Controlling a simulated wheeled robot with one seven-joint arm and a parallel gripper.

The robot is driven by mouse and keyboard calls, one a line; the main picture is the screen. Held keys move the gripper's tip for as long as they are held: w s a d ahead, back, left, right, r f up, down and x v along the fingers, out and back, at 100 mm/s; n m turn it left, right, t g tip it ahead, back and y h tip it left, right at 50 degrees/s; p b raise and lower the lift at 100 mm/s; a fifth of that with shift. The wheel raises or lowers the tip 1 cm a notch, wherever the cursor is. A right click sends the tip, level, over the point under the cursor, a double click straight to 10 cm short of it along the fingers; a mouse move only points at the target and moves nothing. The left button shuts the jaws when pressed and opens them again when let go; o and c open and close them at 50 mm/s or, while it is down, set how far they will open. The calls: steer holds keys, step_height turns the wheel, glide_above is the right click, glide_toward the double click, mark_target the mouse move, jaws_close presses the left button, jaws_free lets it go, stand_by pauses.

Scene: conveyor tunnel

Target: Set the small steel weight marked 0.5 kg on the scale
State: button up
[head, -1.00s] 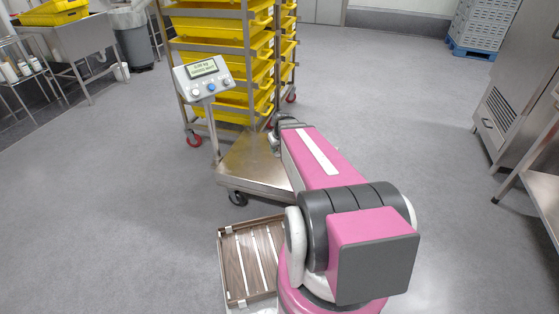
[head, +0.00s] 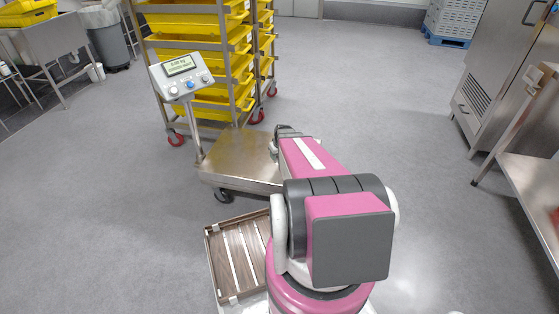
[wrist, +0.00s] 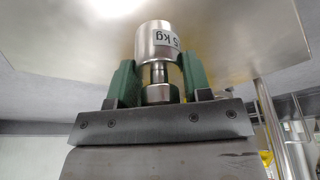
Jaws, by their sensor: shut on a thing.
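The steel weight (wrist: 155,42) is in the wrist view, a shiny cylinder with a narrow neck and a partly visible label ending in "kg". My gripper (wrist: 158,78) is shut on it, with a green finger on each side of the neck. The scale's steel platform (head: 230,158) is in the head view, and its bare metal surface also shows behind the weight in the wrist view (wrist: 225,30). I cannot tell whether the weight touches it. The scale's display (head: 181,67) seems to read 0.00 kg. In the head view my arm hides the weight and most of my gripper.
A wheeled rack (head: 205,60) of yellow trays stands right behind the scale. A wooden slatted tray (head: 213,262) lies in front of the scale, beside my arm. A steel cabinet (head: 500,85) and a table (head: 535,185) stand at the right. The floor between is clear.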

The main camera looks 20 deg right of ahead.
steer(key=shift+w+d+f, duration=0.75)
steer(key=shift+d, duration=0.25)
steer(key=shift+f, duration=2)
steer(key=shift+f, duration=0.1)
steer(key=o, duration=1.3)
steer(key=a+v, duration=0.1)
steer(key=v, duration=1.1)
steer(key=s+a+r+m+g, duration=0.1)
steer(key=s+a+r, duration=0.4)
steer(key=s+a, duration=0.2)
steer(key=s+a+r+m+g, duration=0.1)
steer(key=s+a+r+g, duration=0.1)
steer(key=s+a+r, duration=0.4)
steer(key=s+a, duration=0.2)
steer(key=a, duration=0.3)
steer(key=shift+s+a+h, duration=0.25)
steer(key=shift+a+h, duration=0.05)
